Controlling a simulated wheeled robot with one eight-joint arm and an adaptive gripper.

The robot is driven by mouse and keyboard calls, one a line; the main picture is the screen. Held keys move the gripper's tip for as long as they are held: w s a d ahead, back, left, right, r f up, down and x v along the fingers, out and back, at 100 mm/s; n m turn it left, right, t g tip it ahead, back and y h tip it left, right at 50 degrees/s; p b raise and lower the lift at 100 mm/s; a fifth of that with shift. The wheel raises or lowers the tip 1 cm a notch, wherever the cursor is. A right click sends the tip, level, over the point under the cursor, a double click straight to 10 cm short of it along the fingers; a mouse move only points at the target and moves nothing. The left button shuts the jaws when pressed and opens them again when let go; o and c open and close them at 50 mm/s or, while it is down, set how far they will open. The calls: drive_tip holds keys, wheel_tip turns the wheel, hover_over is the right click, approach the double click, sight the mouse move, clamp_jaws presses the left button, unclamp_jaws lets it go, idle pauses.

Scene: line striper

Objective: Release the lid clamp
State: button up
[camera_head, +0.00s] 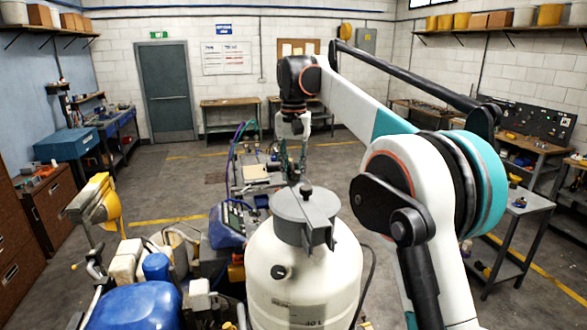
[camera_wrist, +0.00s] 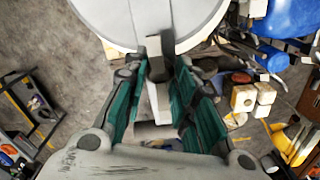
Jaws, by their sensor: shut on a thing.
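A white tank (camera_head: 300,275) stands upright in the middle of the head view, with a grey round lid (camera_head: 290,205) on top. A grey clamp bar (camera_head: 318,222) crosses the lid, with a dark knob on it. My gripper (camera_head: 295,155) hangs down at the far side of the lid. In the wrist view, the teal fingers of my gripper (camera_wrist: 160,72) are on both sides of a narrow grey clamp lever (camera_wrist: 157,67) at the lid's edge (camera_wrist: 120,12), and are shut on it. The lever's far end and pivot are partly hidden by the fingers.
A blue container (camera_head: 140,305), white jugs and a yellow part (camera_head: 100,203) crowd the left of the tank. A grey side table (camera_head: 515,205) stands at the right. Workbenches line the walls. Open floor lies behind and left.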

drive_tip(key=shift+n, duration=0.3)
drive_tip(key=n+p, duration=0.1)
drive_tip(key=n, duration=0.2)
drive_tip(key=shift+r+n, duration=0.1)
drive_tip(key=shift+n, duration=0.2)
drive_tip(key=n, duration=0.4)
drive_tip(key=shift+n, duration=0.3)
drive_tip(key=n, duration=0.4)
drive_tip(key=shift+p, duration=0.4)
drive_tip(key=shift+n, duration=2.4)
drive_tip(key=o, duration=1.1)
